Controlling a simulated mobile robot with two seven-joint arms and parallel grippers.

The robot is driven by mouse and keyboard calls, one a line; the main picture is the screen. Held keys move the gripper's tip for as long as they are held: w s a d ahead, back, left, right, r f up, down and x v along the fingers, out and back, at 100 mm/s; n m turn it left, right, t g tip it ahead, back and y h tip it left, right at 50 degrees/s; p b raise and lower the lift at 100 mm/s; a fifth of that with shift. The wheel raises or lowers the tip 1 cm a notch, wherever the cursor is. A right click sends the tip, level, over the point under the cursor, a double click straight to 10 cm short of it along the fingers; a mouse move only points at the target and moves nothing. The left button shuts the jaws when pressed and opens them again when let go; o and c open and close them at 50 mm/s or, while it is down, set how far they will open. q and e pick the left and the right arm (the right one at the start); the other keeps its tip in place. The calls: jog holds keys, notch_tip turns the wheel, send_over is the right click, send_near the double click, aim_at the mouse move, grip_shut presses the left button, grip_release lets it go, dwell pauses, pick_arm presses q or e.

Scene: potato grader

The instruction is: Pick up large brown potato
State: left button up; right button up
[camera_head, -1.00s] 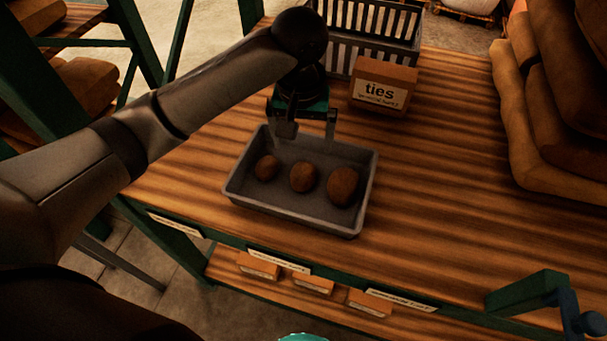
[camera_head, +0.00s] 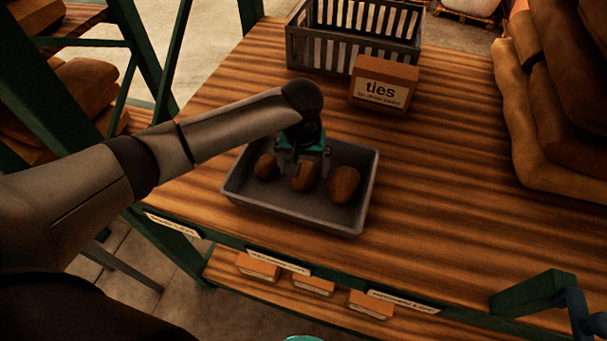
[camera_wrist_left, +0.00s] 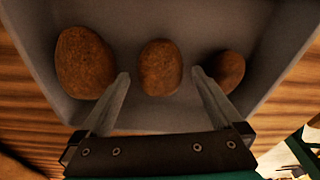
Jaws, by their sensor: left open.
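Three brown potatoes lie in a row in a grey tray (camera_head: 258,203) on the table. The large brown potato (camera_head: 343,185) is at the right end in the head view; in the left wrist view it is at the left (camera_wrist_left: 85,63). The middle potato (camera_head: 303,178) shows in the left wrist view (camera_wrist_left: 160,68) just beyond and between my fingertips. The smallest potato (camera_head: 266,167) is at the left end. My left gripper (camera_head: 303,172) is open and empty, pointing down over the middle potato. One fingertip is close beside the large potato. My right gripper is not in view.
A cardboard box marked "ties" (camera_head: 384,84) and a grey slatted crate (camera_head: 352,55) stand behind the tray. Stacked brown sacks (camera_head: 560,110) are at the right. The wooden table (camera_head: 440,190) is clear right of the tray.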

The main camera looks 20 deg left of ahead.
pick_arm(q)
jog(key=shift+f, duration=0.65)
jog(key=c, duration=1.5)
